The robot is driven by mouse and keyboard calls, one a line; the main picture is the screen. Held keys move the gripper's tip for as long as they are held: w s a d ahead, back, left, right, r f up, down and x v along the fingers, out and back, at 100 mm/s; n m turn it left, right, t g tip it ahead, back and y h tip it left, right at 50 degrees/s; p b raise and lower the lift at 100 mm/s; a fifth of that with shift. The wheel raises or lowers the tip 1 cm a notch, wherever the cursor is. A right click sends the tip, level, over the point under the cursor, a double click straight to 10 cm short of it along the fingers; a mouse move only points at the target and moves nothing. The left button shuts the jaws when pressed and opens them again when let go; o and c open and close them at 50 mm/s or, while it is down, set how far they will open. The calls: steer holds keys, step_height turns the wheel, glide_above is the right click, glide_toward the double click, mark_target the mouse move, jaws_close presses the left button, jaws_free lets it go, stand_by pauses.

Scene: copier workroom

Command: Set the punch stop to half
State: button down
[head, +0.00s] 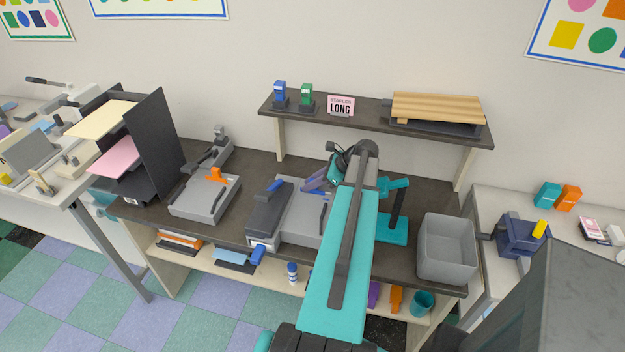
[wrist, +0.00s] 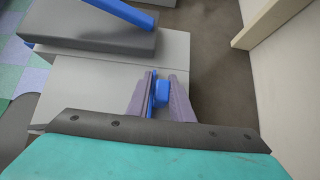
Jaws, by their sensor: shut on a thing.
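The punch (head: 266,222) stands on the dark bench top, with a dark head, a blue lever and a light grey bed. In the wrist view its dark head (wrist: 95,28) is at upper left and its grey bed (wrist: 90,85) runs below. My gripper (head: 313,184) is over the right part of the bed. In the wrist view my gripper (wrist: 161,95) has its two purplish fingers shut on a small blue stop (wrist: 161,90). The fingers hide part of the stop. I cannot read its setting or any scale marks.
A teal stand (head: 397,212) and a grey bin (head: 446,248) are to the right.

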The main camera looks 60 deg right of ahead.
steer(key=shift+s+a, duration=0.25)
steer(key=shift+a, duration=0.4)
steer(key=c, duration=1.7)
jaws_free()
steer(key=shift+d, duration=0.1)
steer(key=shift+b+v, duration=1.45)
steer(key=shift+v, duration=5.45)
